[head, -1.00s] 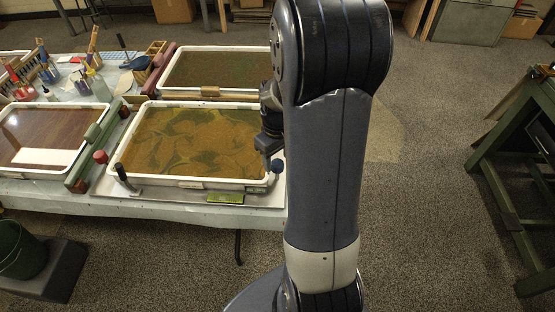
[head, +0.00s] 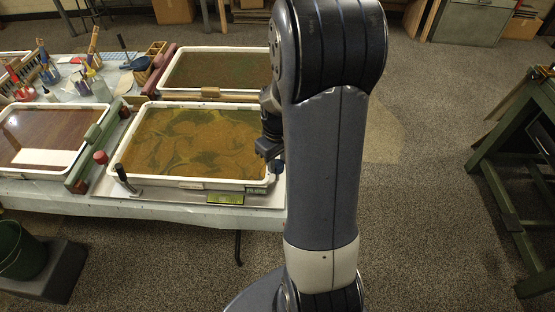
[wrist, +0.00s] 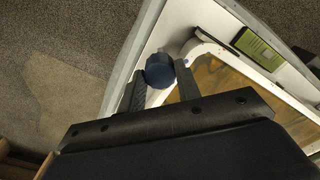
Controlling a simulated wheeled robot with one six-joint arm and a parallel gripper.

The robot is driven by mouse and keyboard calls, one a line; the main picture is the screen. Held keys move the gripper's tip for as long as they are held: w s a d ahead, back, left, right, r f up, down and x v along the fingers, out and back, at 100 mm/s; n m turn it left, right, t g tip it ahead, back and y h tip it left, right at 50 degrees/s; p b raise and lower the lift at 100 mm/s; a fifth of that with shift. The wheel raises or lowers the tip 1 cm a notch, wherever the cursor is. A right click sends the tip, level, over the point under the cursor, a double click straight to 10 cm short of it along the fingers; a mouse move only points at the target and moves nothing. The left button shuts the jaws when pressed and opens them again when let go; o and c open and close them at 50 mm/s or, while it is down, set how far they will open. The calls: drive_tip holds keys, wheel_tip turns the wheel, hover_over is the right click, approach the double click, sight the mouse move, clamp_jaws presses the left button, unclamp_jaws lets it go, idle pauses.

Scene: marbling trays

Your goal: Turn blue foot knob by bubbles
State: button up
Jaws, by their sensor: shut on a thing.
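The blue foot knob (wrist: 160,70) shows in the wrist view beside the corner of the white-rimmed tray (wrist: 215,47). My gripper (wrist: 158,77) has one finger on each side of the knob and is shut on it. In the head view my gripper (head: 268,148) is at the right end of the front tray (head: 195,184), partly behind my arm. The knob is largely hidden there. The green bubble level (head: 225,198) lies along the tray's front side. It also shows in the wrist view (wrist: 258,48), but I cannot read its bubbles.
A red knob (head: 100,157) and a dark-handled part (head: 121,173) stand at the front tray's left. A second tray (head: 218,70) is behind, another (head: 40,150) to the left. Brushes and jars crowd the back left. A green bench (head: 515,160) stands right; the floor between is clear.

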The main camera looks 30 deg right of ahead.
sight(278, 163)
drive_tip(key=shift+n, duration=0.4)
drive_tip(key=n, duration=1.1)
idle(0.5)
drive_tip(key=o, duration=1)
wheel_tip(278, 163, up, 11)
drive_tip(key=shift+f+p, duration=0.1)
drive_tip(key=shift+p, duration=0.25)
drive_tip(key=shift+f, duration=0.1)
